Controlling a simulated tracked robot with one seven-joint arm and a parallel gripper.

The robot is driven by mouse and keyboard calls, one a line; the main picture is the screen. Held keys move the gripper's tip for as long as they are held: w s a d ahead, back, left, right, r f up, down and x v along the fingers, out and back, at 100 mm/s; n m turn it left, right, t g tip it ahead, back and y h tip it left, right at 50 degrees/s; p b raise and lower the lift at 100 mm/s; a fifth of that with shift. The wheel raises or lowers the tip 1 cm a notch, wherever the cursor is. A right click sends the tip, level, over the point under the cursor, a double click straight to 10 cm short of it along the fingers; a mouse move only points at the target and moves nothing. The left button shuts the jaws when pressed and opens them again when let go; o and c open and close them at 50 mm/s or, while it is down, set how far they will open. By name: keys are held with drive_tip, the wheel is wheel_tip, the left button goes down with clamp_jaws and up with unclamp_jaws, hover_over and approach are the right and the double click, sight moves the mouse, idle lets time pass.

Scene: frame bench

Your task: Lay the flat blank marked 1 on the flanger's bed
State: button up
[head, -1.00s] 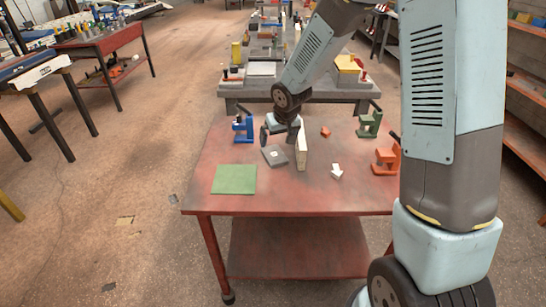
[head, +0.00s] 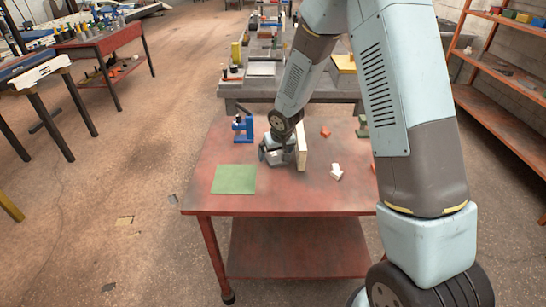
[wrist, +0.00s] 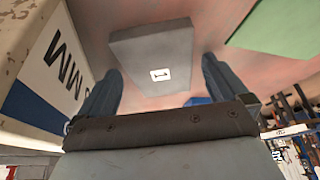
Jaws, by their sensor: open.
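The flat grey blank (wrist: 150,50), with a white label reading 1, lies on the red table between my fingers' directions in the wrist view. In the head view my gripper hides it. My gripper (wrist: 160,70) is open, fingers apart on either side of the blank, holding nothing; whether they touch it I cannot tell. In the head view my gripper (head: 276,156) is low over the table. A blue machine (head: 243,128), a green one (head: 363,128) and an orange one, mostly hidden by my arm, stand on the table; which is the flanger I cannot tell.
A tall cream block (head: 302,147) stands right beside my gripper; its lettered side fills the wrist view's left (wrist: 45,70). A green sheet (head: 234,179) lies front left. A white arrow-shaped piece (head: 337,172) and small orange piece (head: 325,132) lie right. The table's front centre is clear.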

drive_tip(key=c, duration=1.3)
